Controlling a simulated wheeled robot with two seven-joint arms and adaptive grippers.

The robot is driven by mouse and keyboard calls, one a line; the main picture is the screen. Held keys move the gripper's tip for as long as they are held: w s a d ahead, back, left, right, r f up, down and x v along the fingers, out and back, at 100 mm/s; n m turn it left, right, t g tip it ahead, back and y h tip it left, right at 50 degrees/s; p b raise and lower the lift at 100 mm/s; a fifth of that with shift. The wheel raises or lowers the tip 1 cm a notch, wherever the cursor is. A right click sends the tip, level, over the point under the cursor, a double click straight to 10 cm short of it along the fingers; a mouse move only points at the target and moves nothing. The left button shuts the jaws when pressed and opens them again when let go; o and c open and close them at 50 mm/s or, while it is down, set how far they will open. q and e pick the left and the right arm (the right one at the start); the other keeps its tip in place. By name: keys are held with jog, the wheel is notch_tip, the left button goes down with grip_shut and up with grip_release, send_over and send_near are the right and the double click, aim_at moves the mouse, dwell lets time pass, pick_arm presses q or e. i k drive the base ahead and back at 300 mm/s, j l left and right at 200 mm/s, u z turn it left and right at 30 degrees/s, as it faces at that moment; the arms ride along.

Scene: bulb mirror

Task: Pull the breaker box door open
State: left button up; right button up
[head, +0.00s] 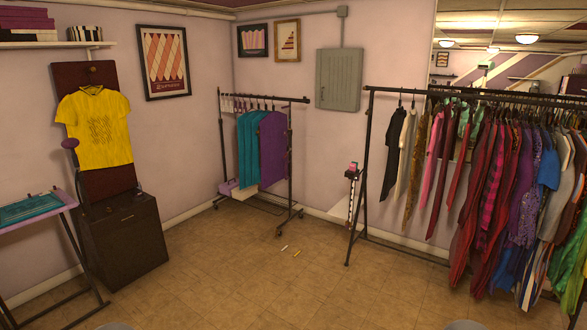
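The breaker box (338,79) is a grey-green metal box high on the back wall, right of two framed pictures. Its front door looks closed, and a conduit runs up from its top to a small box near the ceiling. It is across the room, well away from me. Neither of my grippers is in view. Two small grey rounded shapes show at the bottom edge; I cannot tell which parts they are.
A small clothes rack (288,150) stands left of and below the box. A long full clothes rack (370,170) reaches from below it to the right. Two small items (297,253) lie on the floor. A dark cabinet (124,240) stands left. The middle floor is mostly clear.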

aim_at(340, 67)
jog(key=i, duration=4.65)
